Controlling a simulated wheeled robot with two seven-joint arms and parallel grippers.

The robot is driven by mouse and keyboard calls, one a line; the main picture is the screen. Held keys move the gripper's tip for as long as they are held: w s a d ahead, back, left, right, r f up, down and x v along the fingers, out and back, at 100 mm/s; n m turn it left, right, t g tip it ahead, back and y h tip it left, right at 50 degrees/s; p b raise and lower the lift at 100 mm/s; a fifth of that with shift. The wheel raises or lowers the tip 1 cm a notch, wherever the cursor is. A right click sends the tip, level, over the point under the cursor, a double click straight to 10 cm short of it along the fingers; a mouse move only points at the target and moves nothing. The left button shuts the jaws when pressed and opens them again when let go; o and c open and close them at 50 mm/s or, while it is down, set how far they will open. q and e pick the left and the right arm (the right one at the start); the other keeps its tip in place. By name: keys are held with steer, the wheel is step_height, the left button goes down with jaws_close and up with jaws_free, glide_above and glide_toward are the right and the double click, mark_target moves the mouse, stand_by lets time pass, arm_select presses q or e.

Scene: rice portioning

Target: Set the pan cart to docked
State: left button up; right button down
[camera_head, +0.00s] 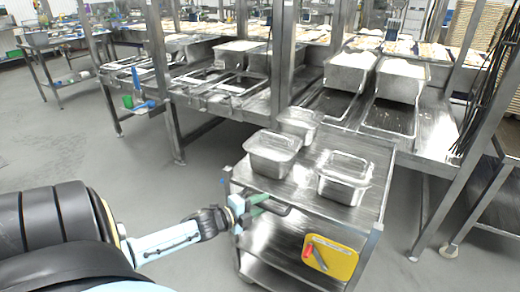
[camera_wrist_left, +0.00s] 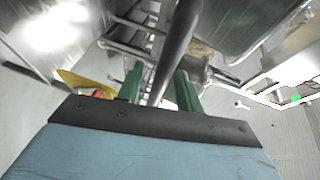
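The pan cart (camera_head: 318,205) is a steel trolley with a flat top and a lower shelf, standing in front of the steel line. Its dark handle bar (camera_head: 279,209) sticks out at the near left side. My left gripper (camera_head: 258,204) is at this handle. In the left wrist view its green fingers (camera_wrist_left: 160,87) stand apart, with the handle bar (camera_wrist_left: 178,45) passing between them and gaps showing beside it. Whether a finger touches the bar is unclear. My right gripper is in neither view.
Steel pans stand on the cart top, such as the left pan (camera_head: 273,153) and the right pan (camera_head: 345,178). A yellow panel (camera_head: 333,258) hangs on the cart's near side. The steel line (camera_head: 425,125) is close behind. Grey floor (camera_head: 60,150) is clear at left.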

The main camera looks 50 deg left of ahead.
arm_select(q)
steer(key=shift+d, duration=0.1)
